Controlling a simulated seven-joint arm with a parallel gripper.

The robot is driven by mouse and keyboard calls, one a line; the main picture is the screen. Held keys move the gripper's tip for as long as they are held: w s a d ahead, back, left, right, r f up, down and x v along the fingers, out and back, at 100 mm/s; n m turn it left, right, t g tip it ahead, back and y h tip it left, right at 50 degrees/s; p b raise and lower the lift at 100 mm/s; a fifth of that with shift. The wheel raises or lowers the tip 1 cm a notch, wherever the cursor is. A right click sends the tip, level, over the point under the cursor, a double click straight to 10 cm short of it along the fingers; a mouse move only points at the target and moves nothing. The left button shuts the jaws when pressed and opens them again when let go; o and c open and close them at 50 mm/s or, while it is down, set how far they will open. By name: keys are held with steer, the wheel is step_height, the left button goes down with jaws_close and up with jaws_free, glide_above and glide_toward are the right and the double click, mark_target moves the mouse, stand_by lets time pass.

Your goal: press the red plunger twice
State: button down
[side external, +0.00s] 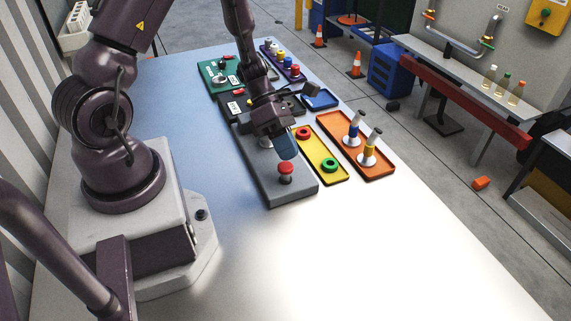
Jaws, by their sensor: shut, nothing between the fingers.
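The red plunger (286,168) stands upright on a dark stem near the front end of a grey panel (293,192). Its red cap is in full view and raised above the panel. My gripper (288,150) is shut and empty, pointing down just behind and above the red plunger. It looks close to the cap, but I cannot tell from this one view whether they touch. My gripper hides part of the middle of the grey panel, where a pale round part shows only in part.
A yellow tray (337,178) with a red and a green ring, and an orange tray (384,172) with upright valve-like pieces, lie right of the grey panel. Dark, green and purple trays and a blue tray (320,99) lie behind. The front of the table is clear.

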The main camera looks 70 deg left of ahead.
mark_target(287, 164)
steer(key=shift+r, duration=2.5)
stand_by(0.6)
step_height(287, 164, up, 4)
steer(key=shift+f, duration=0.1)
stand_by(0.3)
steer(key=shift+f, duration=4.45)
steer(key=shift+f, duration=0.1)
steer(key=shift+f, duration=0.3)
